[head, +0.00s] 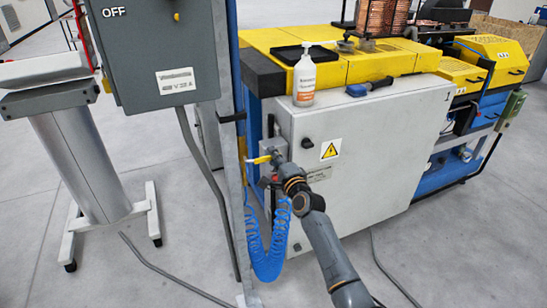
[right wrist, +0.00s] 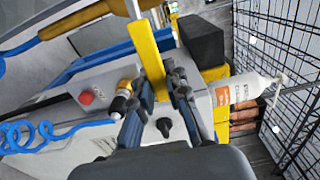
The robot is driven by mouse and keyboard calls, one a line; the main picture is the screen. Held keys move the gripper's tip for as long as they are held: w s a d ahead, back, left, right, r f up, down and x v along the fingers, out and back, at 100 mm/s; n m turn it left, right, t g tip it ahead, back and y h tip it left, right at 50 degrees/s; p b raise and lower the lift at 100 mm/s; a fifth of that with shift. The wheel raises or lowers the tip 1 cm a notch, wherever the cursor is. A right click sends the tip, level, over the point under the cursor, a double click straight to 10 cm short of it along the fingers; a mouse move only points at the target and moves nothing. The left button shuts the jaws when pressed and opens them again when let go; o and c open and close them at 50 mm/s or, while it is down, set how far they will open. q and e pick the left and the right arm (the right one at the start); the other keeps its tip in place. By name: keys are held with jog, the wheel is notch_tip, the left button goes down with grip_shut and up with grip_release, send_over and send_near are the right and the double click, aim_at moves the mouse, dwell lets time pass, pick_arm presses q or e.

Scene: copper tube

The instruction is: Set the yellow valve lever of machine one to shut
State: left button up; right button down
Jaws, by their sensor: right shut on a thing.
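The yellow valve lever (head: 262,159) shows in the head view at the left end of the grey cabinet, sticking out to the left, roughly level. My right gripper (head: 274,158) is at the lever, partly hidden by its own wrist. In the right wrist view the yellow lever (right wrist: 151,58) runs down from the top between the two fingers. My right gripper (right wrist: 158,98) is shut on its lower part there. The valve body is mostly hidden. My left gripper is in neither view.
A blue coiled hose (head: 267,255) hangs just below the gripper. A grey post (head: 229,150) stands close on the left, beside an OFF box (head: 165,60). A white bottle (head: 304,80) stands on the cabinet (head: 365,135). A red button (right wrist: 86,98) is near the lever.

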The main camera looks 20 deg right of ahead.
jog(key=c, duration=1.3)
grip_release()
jog(key=s, duration=1.2)
jog(key=shift+d, duration=0.2)
jog(key=shift+f, duration=0.15)
